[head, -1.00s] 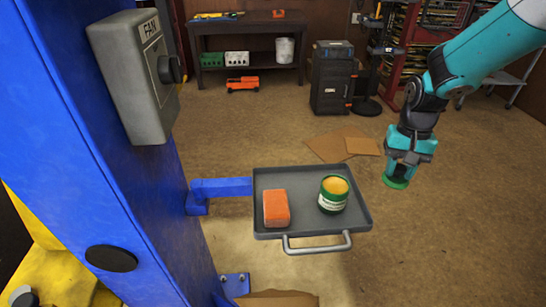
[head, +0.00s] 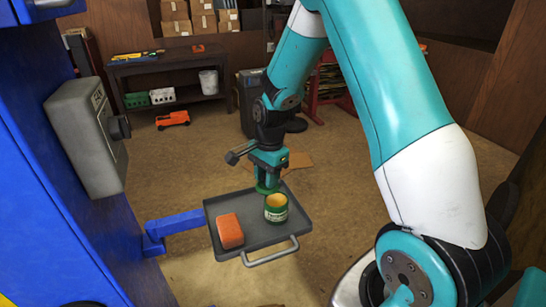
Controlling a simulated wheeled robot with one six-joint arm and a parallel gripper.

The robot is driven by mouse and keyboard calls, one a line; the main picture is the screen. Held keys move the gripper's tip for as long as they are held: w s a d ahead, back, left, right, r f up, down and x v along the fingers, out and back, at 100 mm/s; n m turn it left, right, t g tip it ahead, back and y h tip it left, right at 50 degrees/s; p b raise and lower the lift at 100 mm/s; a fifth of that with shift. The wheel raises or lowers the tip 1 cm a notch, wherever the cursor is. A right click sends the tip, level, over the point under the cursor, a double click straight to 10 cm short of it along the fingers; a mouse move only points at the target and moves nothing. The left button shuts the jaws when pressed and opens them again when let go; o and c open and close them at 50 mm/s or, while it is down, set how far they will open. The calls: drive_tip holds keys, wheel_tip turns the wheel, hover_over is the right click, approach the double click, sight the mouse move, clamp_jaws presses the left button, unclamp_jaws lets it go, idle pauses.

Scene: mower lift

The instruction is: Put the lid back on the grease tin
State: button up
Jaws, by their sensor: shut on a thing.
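The grease tin (head: 276,209) is a small green can with a pale label, standing upright and open on the grey tray (head: 258,236). Its yellow-orange contents show at the top. My gripper (head: 267,180) points down and is shut on the green lid (head: 265,189). In the picture the lid appears just above and slightly left of the tin's mouth, its lower edge close to the tin's far rim. I cannot tell the exact height gap between them.
An orange block (head: 230,231) lies on the tray, left of the tin. The tray has a raised rim and a front handle (head: 271,252), and a blue arm (head: 176,224) joins it to the blue post (head: 75,190). A grey control box (head: 88,135) is on the post.

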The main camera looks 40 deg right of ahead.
drive_tip(key=m, duration=0.1)
drive_tip(key=d+r+m+p, duration=0.1)
drive_tip(key=m, duration=0.1)
drive_tip(key=d+m, duration=0.1)
drive_tip(key=shift+s+r+m, duration=0.35)
drive_tip(key=shift+r+m, duration=0.05)
drive_tip(key=shift+d+r+m+t+p, duration=0.15)
drive_tip(key=shift+m+t+p, duration=0.2)
drive_tip(key=shift+m, duration=0.25)
drive_tip(key=shift+s+d+m, duration=0.15)
drive_tip(key=shift+m, duration=0.35)
wheel_tip(320, 180, down, 6)
drive_tip(key=b, duration=0.4)
drive_tip(key=shift+b, duration=0.3)
drive_tip(key=shift+f, duration=0.3)
drive_tip(key=shift+r, duration=0.1)
drive_tip(key=shift+f, duration=0.25)
idle(0.6)
